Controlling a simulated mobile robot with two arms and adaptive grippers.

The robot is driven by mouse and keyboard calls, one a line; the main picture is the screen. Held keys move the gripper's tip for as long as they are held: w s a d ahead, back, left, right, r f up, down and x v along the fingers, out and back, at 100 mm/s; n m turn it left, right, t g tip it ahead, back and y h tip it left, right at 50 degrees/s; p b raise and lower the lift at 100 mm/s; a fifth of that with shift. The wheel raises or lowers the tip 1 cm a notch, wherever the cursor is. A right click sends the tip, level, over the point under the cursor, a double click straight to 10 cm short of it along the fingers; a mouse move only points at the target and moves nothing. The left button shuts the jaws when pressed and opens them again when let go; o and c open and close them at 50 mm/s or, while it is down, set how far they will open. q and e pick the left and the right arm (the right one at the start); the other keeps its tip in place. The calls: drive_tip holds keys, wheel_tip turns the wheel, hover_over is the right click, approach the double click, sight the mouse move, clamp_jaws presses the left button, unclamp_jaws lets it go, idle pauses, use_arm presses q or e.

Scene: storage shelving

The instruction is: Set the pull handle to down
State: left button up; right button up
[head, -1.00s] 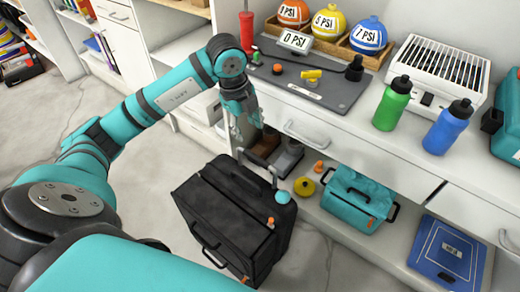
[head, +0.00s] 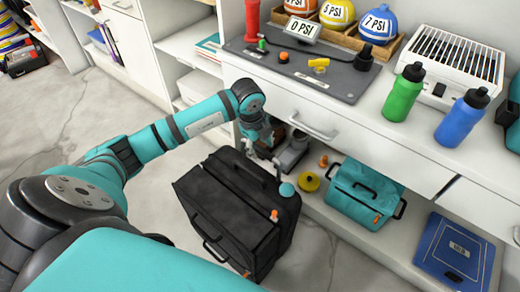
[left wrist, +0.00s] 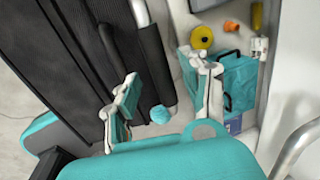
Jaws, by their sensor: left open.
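A black suitcase (head: 235,210) stands upright on the floor in front of the white counter. A carry strap (head: 250,172) lies on its top. My left gripper (head: 263,155) is at that back edge, pointing down. In the left wrist view its fingers (left wrist: 166,93) are apart, with the bar's near end between or under them; contact is unclear. My right gripper is out of view.
A teal bag (head: 365,195), a yellow disc (head: 309,181) and a blue scale-like box (head: 458,250) lie on the low shelf. The drawer handle (head: 312,131) juts out close to my left arm. Bottles (head: 404,93) stand on the counter. Floor left of the suitcase is clear.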

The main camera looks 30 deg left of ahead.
use_arm(q)
drive_tip(key=shift+w+f, duration=0.15)
drive_tip(key=shift+f, duration=0.5)
clamp_jaws()
